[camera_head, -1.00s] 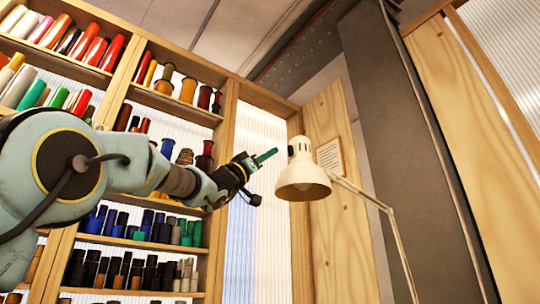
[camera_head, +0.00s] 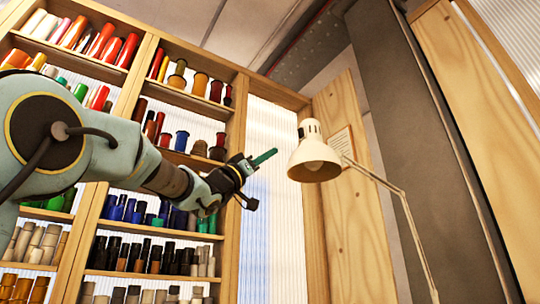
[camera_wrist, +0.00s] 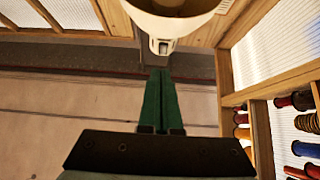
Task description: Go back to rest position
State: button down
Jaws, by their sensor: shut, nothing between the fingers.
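My gripper (camera_head: 264,158) is raised in the middle of the head view, with its green fingers pointing right toward a desk lamp. In the wrist view the two green fingers (camera_wrist: 161,98) lie side by side, shut, with nothing between them. The foil rolls stand on the shelves behind my arm, such as the red rolls (camera_head: 101,41) on the upper left shelf and the blue rolls (camera_head: 123,209) lower down. My arm hides part of the shelves.
A cream desk lamp (camera_head: 314,155) hangs just right of my fingertips; its shade (camera_wrist: 175,22) also fills the top of the wrist view. A wooden shelf unit (camera_head: 232,120) stands behind my arm. A grey pillar (camera_head: 400,130) rises at the right.

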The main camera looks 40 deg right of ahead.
jog(key=shift+w, duration=0.1)
dwell(0.3)
jog(key=w+a+f+n+t+y, duration=0.35)
jog(key=w+f+n+t, duration=0.25)
jog(key=w+f+t, duration=0.3)
jog(key=w+a+f+n+t+y, duration=0.3)
jog(key=w+f+n+t+y, duration=0.25)
jog(key=w+f, duration=0.5)
jog(key=w+a+f+n+t+y, duration=0.1)
jog(key=w+a+f+n+y, duration=0.1)
jog(key=w+a+f+y, duration=0.5)
jog(key=w+a+f+n+t+y, duration=0.15)
jog(key=a+f, duration=0.45)
jog(key=f, duration=0.6)
jog(key=s+a+f+n+g+y, duration=0.1)
jog(key=s+a+f+g+y, duration=0.25)
jog(key=a+f, duration=0.65)
jog(key=s+a+f+n+g+y, duration=0.1)
jog(key=s+a+f+g+y, duration=0.2)
jog(key=a+f, duration=0.75)
jog(key=s+a+f+g+y, duration=0.1)
jog(key=s+a+f, duration=0.3)
jog(key=s, duration=0.5)
jog(key=s+a+f+n+g+y, duration=0.1)
jog(key=s+a+f+g, duration=0.3)
jog(key=s+f, duration=0.4)
jog(key=shift+s+a+f+g, duration=0.15)
jog(key=shift+s+f+g, duration=0.2)
jog(key=shift+s, duration=0.3)
